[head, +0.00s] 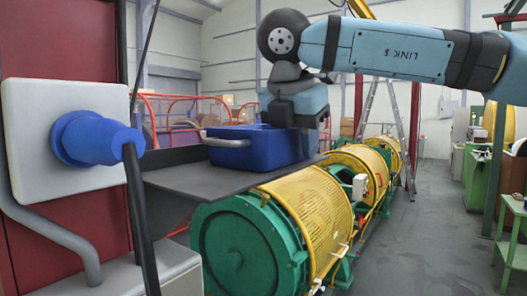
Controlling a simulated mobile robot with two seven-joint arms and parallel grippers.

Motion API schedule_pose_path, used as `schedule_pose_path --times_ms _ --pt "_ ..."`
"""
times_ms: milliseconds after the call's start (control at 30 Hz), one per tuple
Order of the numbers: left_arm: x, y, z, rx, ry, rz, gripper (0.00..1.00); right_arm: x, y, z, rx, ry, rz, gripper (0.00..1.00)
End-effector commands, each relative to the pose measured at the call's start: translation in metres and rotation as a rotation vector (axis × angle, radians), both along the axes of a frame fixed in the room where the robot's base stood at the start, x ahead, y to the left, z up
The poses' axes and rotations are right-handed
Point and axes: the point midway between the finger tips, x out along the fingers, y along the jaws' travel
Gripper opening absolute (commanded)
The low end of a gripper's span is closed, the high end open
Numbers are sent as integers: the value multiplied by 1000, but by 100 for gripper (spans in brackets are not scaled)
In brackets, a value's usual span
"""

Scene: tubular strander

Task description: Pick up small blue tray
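The small blue tray (248,150) sits on a dark grey shelf (228,177) in the middle of the head view. A light grey handle (227,143) shows on its left end. My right gripper (292,118) reaches in from the upper right and points down over the tray's right end. Its dark body covers that end, so any handle there is hidden. Its fingertips cannot be made out clearly, and I cannot tell whether they touch the tray. My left gripper is not in view.
A white box with a blue plug (90,138) and a hanging black cable stands close on the left. Green and yellow strander drums (310,210) run below and behind the shelf. A stepladder (385,100) stands behind.

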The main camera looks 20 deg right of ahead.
Motion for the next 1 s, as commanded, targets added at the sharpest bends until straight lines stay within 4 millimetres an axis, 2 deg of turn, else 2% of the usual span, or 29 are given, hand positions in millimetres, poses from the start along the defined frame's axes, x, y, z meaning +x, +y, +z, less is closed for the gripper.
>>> schedule_pose_path --times_ms 67,100,233,600,833,933,1000 --pt "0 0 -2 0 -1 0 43 0 0 -1 0 0 0 33" --pt "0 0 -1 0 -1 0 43 0 0 -1 0 0 0 28" --pt "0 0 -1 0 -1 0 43 0 0 -1 0 0 0 0" --pt "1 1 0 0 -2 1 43 0 0 0 0 0 0 0" --pt "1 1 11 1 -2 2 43 0 0 7 0 -1 0 0" --pt "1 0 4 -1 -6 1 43 1 1 22 2 -4 -1 0" --pt "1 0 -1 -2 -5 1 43 1 1 41 3 -5 -1 0"
